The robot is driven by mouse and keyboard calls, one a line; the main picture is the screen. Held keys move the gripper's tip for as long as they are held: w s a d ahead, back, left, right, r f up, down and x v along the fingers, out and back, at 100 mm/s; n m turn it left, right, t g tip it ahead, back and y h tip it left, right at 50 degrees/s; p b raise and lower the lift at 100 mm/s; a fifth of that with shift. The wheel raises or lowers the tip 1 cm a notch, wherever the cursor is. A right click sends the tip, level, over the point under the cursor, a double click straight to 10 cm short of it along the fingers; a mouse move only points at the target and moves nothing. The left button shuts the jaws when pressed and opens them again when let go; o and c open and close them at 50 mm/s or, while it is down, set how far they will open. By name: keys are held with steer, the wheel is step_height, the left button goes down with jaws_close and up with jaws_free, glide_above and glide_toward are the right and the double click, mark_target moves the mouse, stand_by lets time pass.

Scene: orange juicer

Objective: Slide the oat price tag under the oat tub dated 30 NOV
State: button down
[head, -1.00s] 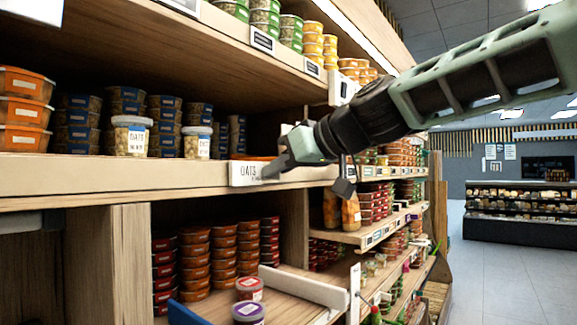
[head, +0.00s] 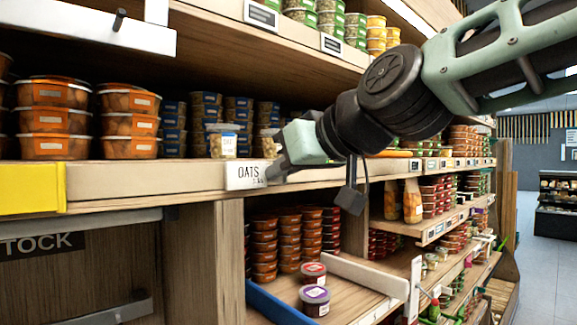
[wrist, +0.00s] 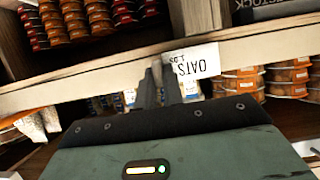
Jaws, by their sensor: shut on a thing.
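The white oat price tag (head: 244,176), reading OATS, is on the front edge of the shelf. My gripper (head: 274,171) is shut on the tag's right end. A second oat tub (head: 267,147) is partly hidden behind my gripper, to the tag's right. The dates on both tubs are too small to read.
A yellow strip (head: 30,188) covers the shelf edge at the far left. The shelf edge between yellow strip and tag looks bare.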

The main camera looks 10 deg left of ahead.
steer(key=c, duration=1.5)
jaws_free()
steer(key=b+v, duration=0.9)
steer(key=v, duration=0.8)
steer(key=shift+s+d, duration=0.15)
